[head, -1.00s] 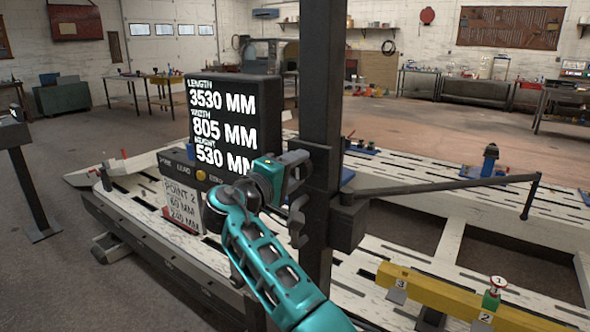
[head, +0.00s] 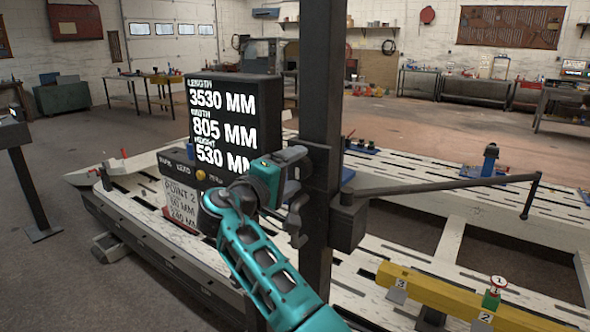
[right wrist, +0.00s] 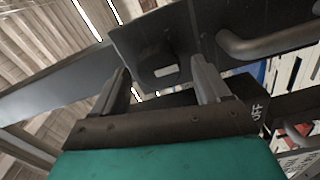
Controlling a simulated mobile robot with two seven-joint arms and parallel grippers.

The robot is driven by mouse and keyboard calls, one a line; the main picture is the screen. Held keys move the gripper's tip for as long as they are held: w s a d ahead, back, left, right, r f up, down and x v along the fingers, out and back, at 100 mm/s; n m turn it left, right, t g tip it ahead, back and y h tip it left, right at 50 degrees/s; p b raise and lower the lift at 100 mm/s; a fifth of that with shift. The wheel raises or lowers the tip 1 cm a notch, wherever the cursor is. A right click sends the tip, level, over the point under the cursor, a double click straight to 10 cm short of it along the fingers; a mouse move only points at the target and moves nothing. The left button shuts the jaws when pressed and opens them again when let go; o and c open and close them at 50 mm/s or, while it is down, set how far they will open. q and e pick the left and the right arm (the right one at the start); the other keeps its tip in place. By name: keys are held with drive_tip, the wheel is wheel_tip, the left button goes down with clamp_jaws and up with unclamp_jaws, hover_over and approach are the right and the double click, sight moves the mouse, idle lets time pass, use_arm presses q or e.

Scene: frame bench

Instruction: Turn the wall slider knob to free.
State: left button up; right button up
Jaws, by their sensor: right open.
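The slider knob (right wrist: 172,66) shows in the right wrist view as a dark round knob with a pale mark, on a dark plate. My right gripper (right wrist: 161,68) is open, with one finger on each side of the knob; I cannot tell whether either finger touches it. In the head view my right gripper (head: 291,165) is at the left side of the dark upright post (head: 322,90), and the knob is hidden there. My left gripper is not in view.
A dark bent handle (right wrist: 270,42) sits right of the knob. A display (head: 236,125) with measurements stands behind my wrist. A long thin arm (head: 440,187) reaches right from the post. A yellow beam (head: 450,296) lies on the white slotted bench (head: 405,265).

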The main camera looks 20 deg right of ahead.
drive_tip(key=v, duration=1.2)
